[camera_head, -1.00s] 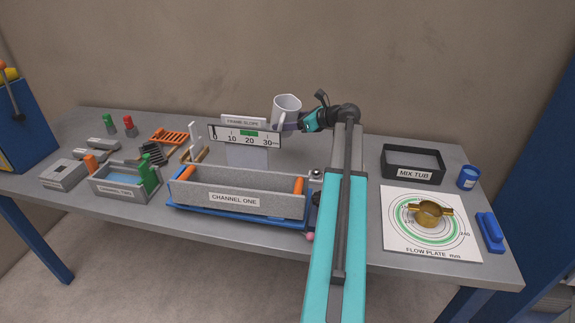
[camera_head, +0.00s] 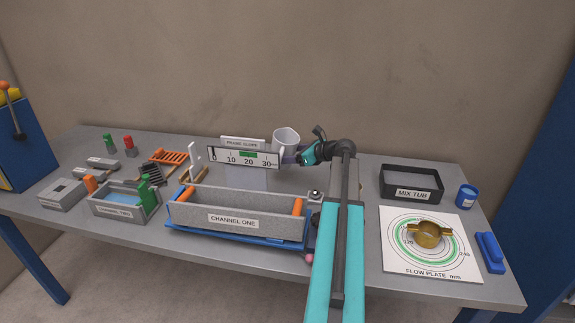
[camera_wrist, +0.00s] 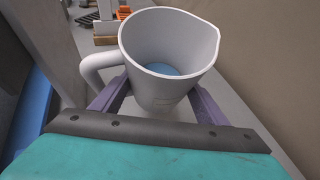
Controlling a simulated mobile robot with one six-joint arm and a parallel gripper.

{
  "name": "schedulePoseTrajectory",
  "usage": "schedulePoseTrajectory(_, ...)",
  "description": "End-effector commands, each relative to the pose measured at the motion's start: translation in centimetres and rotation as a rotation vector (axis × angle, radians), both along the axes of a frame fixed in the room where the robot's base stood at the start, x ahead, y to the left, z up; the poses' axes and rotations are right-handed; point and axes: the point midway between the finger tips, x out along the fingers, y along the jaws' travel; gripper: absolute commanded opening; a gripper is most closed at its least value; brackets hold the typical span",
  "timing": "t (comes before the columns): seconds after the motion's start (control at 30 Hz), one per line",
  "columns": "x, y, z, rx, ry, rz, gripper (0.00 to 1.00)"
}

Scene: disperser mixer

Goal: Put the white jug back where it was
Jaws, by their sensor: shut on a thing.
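The white jug (camera_head: 286,138) is at the back of the table, just behind the right end of the slope scale. My gripper (camera_head: 296,155) is shut on it. In the wrist view my purple fingers (camera_wrist: 160,100) press on both sides of the white jug (camera_wrist: 165,75), which stands roughly upright with its handle to the left. A little blue shows at the bottom inside it. I cannot tell whether its base touches the table, as the scale hides its lower part.
The slope scale (camera_head: 243,157) stands close in front of the jug, and the Channel One trough (camera_head: 236,214) is before it. The Mix Tub (camera_head: 411,184), flow plate (camera_head: 400,262) with a brass ring (camera_head: 428,236), and blue cup (camera_head: 466,196) are to the right. The wall is behind.

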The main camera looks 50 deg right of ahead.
Motion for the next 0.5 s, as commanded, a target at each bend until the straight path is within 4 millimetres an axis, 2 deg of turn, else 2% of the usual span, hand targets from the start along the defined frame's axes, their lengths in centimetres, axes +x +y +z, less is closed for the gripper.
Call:
schedulePoseTrajectory(0.3,0.0,-0.1,-0.1,0.001,-0.001,-0.001,0.07)
schedulePoseTrajectory(0.5,0.0,-0.1,-1.7,0.002,0.0,-0.001,0.07)
